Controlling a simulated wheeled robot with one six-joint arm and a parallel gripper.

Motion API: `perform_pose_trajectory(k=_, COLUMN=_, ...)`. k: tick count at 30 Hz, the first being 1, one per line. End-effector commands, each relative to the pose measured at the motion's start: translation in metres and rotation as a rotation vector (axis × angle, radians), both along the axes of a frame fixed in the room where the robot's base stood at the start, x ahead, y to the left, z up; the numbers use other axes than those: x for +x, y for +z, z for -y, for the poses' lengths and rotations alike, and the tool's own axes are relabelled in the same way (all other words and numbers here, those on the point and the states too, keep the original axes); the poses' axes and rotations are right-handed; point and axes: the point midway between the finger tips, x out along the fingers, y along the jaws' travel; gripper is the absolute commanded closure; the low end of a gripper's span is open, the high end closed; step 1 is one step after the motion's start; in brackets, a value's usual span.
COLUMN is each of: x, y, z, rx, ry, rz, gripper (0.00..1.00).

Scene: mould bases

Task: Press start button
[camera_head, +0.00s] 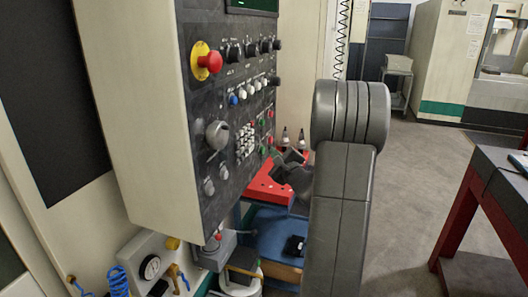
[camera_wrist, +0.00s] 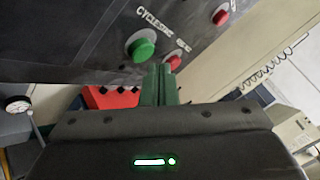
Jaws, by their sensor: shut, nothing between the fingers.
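A round green button (camera_wrist: 140,47) sits on the dark control panel in the wrist view, beside lettering that reads like "CYCLE START". A red button (camera_wrist: 173,61) is close to its right. My gripper (camera_wrist: 160,68) is shut and empty, its fingertips just below and between these two buttons in the picture. I cannot tell whether they touch anything. In the head view my gripper (camera_head: 274,152) is at the lower right edge of the control panel (camera_head: 222,105), near small green and red buttons. My arm hides part of the area behind it.
A red emergency stop (camera_head: 210,62) on a yellow base, knobs and a dial (camera_head: 217,134) stick out of the panel. A red tray (camera_head: 262,187) lies below the gripper. A red-legged table (camera_head: 455,225) stands at right, with open floor before it.

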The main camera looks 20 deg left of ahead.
Motion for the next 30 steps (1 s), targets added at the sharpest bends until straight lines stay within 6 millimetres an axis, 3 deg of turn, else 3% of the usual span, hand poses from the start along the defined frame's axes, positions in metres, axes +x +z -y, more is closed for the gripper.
perform_pose_trajectory(k=30, x=0.0, y=-0.0011, z=-0.0084, rx=0.0, ry=0.001, rz=0.002, gripper=1.0)
